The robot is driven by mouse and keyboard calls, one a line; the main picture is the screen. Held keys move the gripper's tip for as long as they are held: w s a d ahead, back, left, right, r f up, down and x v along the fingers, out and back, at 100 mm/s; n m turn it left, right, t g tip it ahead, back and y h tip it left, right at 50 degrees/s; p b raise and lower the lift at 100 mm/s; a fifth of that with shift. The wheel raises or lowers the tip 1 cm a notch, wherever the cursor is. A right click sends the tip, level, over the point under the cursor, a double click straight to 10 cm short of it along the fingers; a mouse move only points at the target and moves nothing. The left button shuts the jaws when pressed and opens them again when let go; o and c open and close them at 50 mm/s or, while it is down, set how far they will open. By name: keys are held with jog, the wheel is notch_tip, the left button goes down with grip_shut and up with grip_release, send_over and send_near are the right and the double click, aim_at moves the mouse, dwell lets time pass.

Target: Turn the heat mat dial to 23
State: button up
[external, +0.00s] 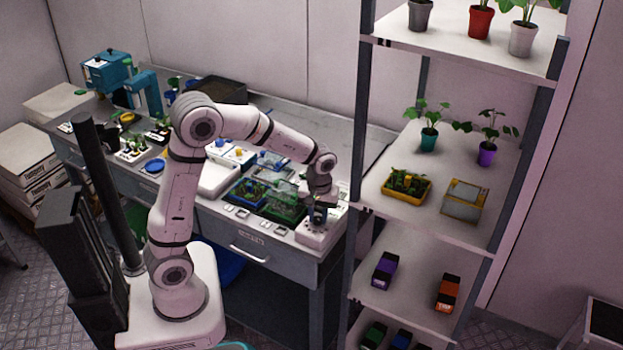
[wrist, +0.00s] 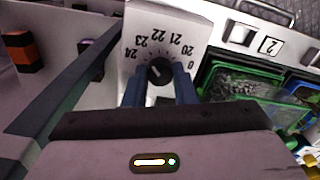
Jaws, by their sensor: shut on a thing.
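The heat mat dial (wrist: 160,71) is a dark round knob on a white controller box. A printed scale runs round it with 20, 21, 22, 23 and 24, and a 0 at the right end. A small pale mark shows on the knob, but I cannot tell clearly which number it points to. My gripper (wrist: 160,88) is shut on the dial, with one blue-grey finger on each side. In the external view my gripper (external: 321,212) is low over the controller box (external: 313,238) at the right front of the bench, and the dial is hidden there.
Green and blue trays (external: 284,205) stand just left of the box. Small numbered cards lie along the bench's front edge. A shelf rack (external: 394,182) with potted plants, trays and coloured boxes stands close to the right. A drawer front (external: 248,247) is below the bench top.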

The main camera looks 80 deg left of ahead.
aim_at(319, 219)
dwell(0.4)
jog(key=o, duration=1)
notch_tip(319, 219, up, 8)
jog(key=shift+f, duration=0.1)
jog(key=s+d+m+t, duration=0.1)
jog(key=s+d+m, duration=0.4)
jog(key=s, duration=0.4)
jog(key=s+d+m+t, duration=0.1)
jog(key=s+d+m, duration=0.5)
jog(key=s, duration=0.4)
jog(key=shift+d+r+m+t, duration=0.3)
jog(key=shift+r+m+t, duration=0.15)
jog(key=shift+m, duration=0.35)
